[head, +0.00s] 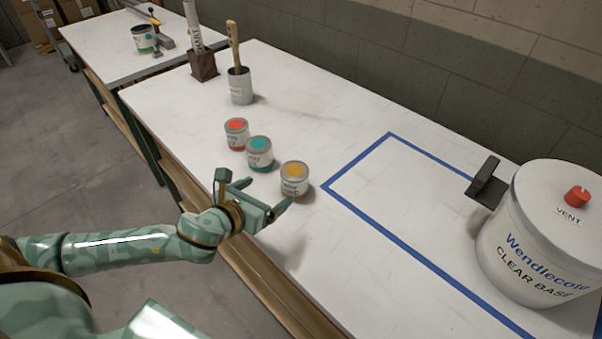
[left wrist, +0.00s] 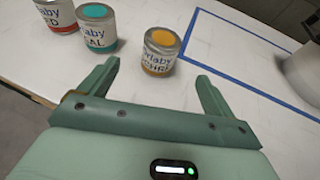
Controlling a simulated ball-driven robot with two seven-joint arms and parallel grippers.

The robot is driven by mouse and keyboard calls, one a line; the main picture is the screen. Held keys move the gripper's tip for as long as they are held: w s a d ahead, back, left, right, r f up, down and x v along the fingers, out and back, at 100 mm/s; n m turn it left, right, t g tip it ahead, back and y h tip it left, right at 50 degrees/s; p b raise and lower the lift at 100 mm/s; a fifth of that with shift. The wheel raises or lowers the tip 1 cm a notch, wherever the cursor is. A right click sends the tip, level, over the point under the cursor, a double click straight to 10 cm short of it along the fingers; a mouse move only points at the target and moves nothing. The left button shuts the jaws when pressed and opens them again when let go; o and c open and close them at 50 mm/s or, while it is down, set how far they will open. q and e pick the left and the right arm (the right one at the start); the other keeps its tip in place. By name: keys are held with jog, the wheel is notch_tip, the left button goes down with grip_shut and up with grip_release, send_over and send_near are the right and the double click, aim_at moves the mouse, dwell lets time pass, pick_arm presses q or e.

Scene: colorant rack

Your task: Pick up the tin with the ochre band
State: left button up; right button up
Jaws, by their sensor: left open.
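The tin with the ochre band (head: 294,180) stands upright on the white table, the rightmost of three small tins, with an ochre spot on its lid. In the left wrist view the ochre tin (left wrist: 161,52) stands beyond the fingertips, between their lines. My left gripper (head: 258,190) is open and empty, at the table's front edge on the near side of the tins. Its two fingers also show in the left wrist view (left wrist: 158,72), apart from the tin. My right gripper is not in view.
A teal tin (head: 259,153) and a red tin (head: 236,134) stand left of the ochre one. A brush pot (head: 240,86) is farther back. Blue tape (head: 355,160) marks an area to the right, with a large Clear Base tub (head: 535,240) at the far right.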

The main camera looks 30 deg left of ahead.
aim_at(286, 179)
pick_arm(q)
jog(key=b+x, duration=0.1)
jog(key=x, duration=0.5)
jog(key=shift+w+f+b, duration=0.15)
jog(key=shift+f+b, duration=0.05)
jog(key=shift+b, duration=0.2)
jog(key=x, duration=0.2)
jog(key=shift+w+d+f+b, duration=0.1)
jog(key=shift+w+b, duration=0.2)
jog(key=shift+w, duration=0.05)
jog(key=shift+w+f, duration=0.15)
jog(key=shift+w, duration=0.35)
jog(key=b+x, duration=0.2)
jog(key=x, duration=0.2)
jog(key=shift+w+d+f, duration=0.1)
jog(key=shift+w+d, duration=0.1)
jog(key=shift+w, duration=0.15)
jog(key=shift+c, duration=0.7)
jog(key=c, duration=1)
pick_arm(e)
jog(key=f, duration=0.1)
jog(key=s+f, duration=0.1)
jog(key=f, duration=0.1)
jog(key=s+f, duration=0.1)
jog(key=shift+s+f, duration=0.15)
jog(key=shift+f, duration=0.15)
